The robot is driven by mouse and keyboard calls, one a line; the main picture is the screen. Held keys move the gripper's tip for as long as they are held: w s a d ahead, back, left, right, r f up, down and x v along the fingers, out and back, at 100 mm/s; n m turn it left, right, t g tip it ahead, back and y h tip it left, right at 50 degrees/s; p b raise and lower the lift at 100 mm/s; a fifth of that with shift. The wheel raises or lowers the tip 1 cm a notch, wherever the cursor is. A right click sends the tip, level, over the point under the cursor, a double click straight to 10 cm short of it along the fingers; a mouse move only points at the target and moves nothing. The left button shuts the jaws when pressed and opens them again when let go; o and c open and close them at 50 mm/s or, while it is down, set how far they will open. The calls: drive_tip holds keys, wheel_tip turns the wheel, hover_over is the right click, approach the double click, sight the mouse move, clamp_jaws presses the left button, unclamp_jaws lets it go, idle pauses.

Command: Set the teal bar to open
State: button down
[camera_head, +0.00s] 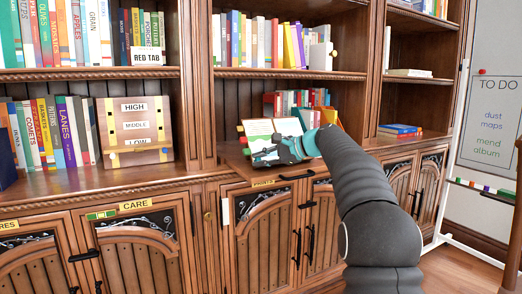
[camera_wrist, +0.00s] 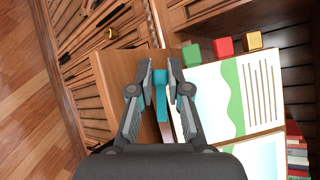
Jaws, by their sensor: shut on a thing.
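The teal bar (camera_wrist: 160,98) shows in the wrist view as a short upright-looking teal piece between my gripper's fingers, over a brown wooden surface. My gripper (camera_wrist: 161,76) is shut on it, with one dark finger on each side. In the head view my gripper (camera_head: 265,155) reaches to the wooden ledge in front of the open book, at the middle bookcase. There the gripper and arm hide most of the bar. I cannot read any open mark beside the bar.
An open book (camera_wrist: 230,85) lies close beside the gripper. Green (camera_wrist: 193,55), red (camera_wrist: 223,45) and yellow (camera_wrist: 253,40) blocks sit near it. A wooden HIGH/MIDDLE/LOW panel (camera_head: 134,130) stands on the left ledge. Cabinet doors with black handles are below.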

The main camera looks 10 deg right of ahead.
drive_tip(key=shift+s+f+n+g+h, duration=0.2)
drive_tip(key=shift+n+g, duration=0.15)
drive_tip(key=shift+n, duration=0.2)
drive_tip(key=shift+s+f+n+g+h, duration=0.1)
drive_tip(key=shift+f+n+g, duration=0.1)
drive_tip(key=shift+n+g, duration=0.25)
drive_tip(key=shift+f+n, duration=0.1)
drive_tip(key=shift+n, duration=0.2)
drive_tip(key=c, duration=1.1)
unclamp_jaws()
drive_tip(key=shift+a, duration=0.1)
